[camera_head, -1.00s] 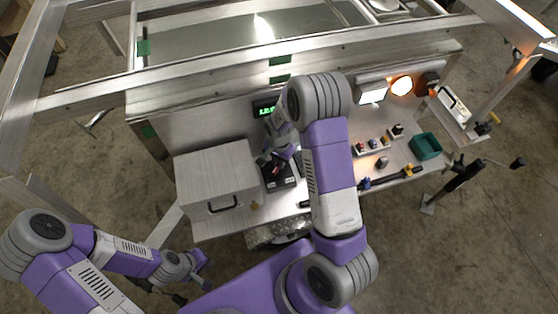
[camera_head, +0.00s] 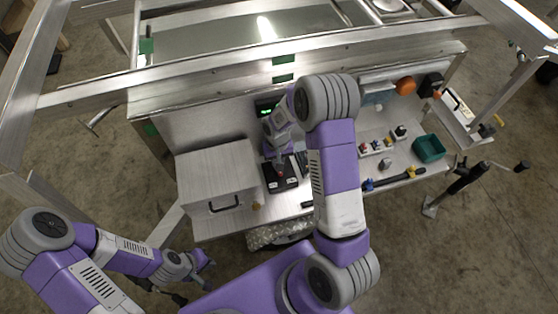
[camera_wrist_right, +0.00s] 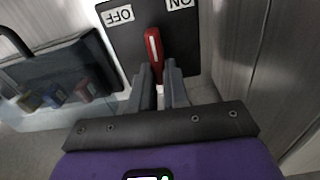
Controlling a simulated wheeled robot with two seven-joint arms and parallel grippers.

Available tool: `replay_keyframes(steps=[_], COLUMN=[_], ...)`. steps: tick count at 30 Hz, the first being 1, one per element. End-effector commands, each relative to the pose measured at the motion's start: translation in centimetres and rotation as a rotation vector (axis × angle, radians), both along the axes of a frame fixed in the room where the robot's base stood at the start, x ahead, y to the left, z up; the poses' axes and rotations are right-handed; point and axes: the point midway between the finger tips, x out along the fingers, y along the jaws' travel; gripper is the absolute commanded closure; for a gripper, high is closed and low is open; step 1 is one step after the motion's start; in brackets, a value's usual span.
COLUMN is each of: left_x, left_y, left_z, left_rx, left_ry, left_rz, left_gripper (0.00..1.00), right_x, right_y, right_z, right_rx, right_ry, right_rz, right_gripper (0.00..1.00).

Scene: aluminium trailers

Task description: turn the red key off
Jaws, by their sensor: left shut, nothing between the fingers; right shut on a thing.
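The red key (camera_wrist_right: 153,48) stands on a black plate (camera_wrist_right: 127,38) marked OFF at left and ON at right in the right wrist view. Its upper end leans slightly toward the OFF side. My right gripper (camera_wrist_right: 162,78) is shut on the key's near end. In the head view my right gripper (camera_head: 281,158) is at the black switch box (camera_head: 282,184) on the bench, and the key is mostly hidden. My left gripper (camera_head: 206,262) is shut and empty, low at left, away from the bench.
A grey box with a handle (camera_head: 215,180) stands left of the switch box. To the right are small coloured switches (camera_head: 376,146), a green bin (camera_head: 429,148) and an unlit orange lamp (camera_head: 405,86). An aluminium beam (camera_head: 230,66) crosses behind the bench.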

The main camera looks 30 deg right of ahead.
Motion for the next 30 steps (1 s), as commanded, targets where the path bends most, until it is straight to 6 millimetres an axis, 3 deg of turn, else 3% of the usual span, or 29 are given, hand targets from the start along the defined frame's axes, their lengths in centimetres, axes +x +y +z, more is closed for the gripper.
replay_keyframes(steps=[18,30], left_x=[0.0,0.0], left_y=[0.0,0.0], left_z=[-0.2,-0.1], left_rx=[0.000,0.000], left_ry=[0.000,0.000], left_rz=[0.000,0.000], left_gripper=[1.00,1.00], right_x=[-0.1,-0.2], right_y=[0.9,1.2], right_z=[0.0,0.0], right_rx=[0.001,0.000], right_ry=[0.001,0.001], right_rz=[0.566,0.788], right_gripper=[1.00,1.00])
